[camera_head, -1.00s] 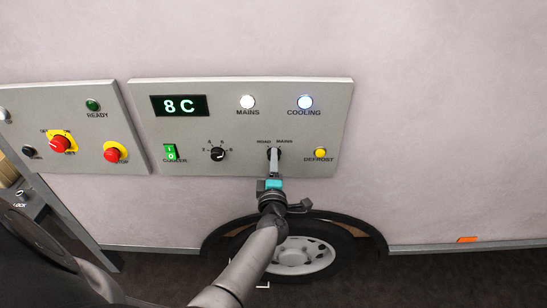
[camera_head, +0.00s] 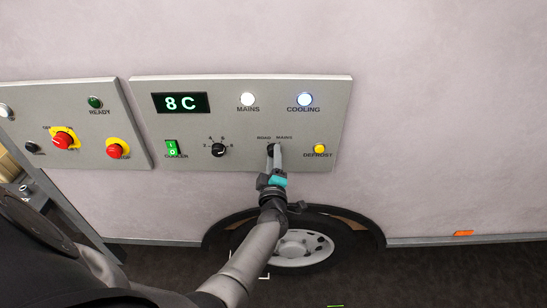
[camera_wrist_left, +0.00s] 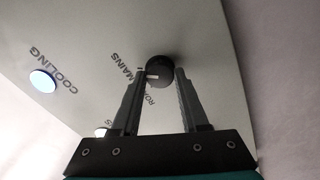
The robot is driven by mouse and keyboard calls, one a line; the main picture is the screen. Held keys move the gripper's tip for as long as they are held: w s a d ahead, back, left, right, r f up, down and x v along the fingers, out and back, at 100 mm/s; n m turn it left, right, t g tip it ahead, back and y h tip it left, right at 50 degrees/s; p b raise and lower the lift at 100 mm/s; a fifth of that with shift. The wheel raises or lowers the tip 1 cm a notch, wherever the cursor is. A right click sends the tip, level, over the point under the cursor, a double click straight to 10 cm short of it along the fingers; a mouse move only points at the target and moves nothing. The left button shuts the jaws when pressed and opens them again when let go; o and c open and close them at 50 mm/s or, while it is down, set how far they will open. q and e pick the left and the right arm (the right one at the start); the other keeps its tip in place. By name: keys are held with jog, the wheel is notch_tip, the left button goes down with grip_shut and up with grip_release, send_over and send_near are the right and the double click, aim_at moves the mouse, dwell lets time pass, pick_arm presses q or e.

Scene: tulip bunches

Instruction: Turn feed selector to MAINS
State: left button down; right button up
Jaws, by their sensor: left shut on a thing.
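The feed selector is a small black round knob (camera_head: 269,151) below the ROAD and MAINS labels on the grey control panel (camera_head: 200,128). My left gripper (camera_head: 274,152) reaches up to it from below and is shut on it, partly hiding it. In the left wrist view the knob (camera_wrist_left: 160,69) sits between the tips of the left gripper (camera_wrist_left: 160,75). A short white mark on the knob faces the labels there, with MAINS and ROAD partly behind a finger. I cannot tell exactly which label it points at. My right gripper is not in view.
The white MAINS lamp (camera_head: 248,99) and COOLING lamp (camera_head: 305,99) are lit. The yellow DEFROST button (camera_head: 320,149) is close on the right, and a black rotary knob (camera_head: 218,150) is to the left. A wheel (camera_head: 300,248) is below.

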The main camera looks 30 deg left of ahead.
pick_arm(q)
jog(key=shift+c, duration=2.1)
grip_release()
jog(key=p+v, duration=0.4)
jog(key=v, duration=1.1)
jog(key=shift+s, duration=0.15)
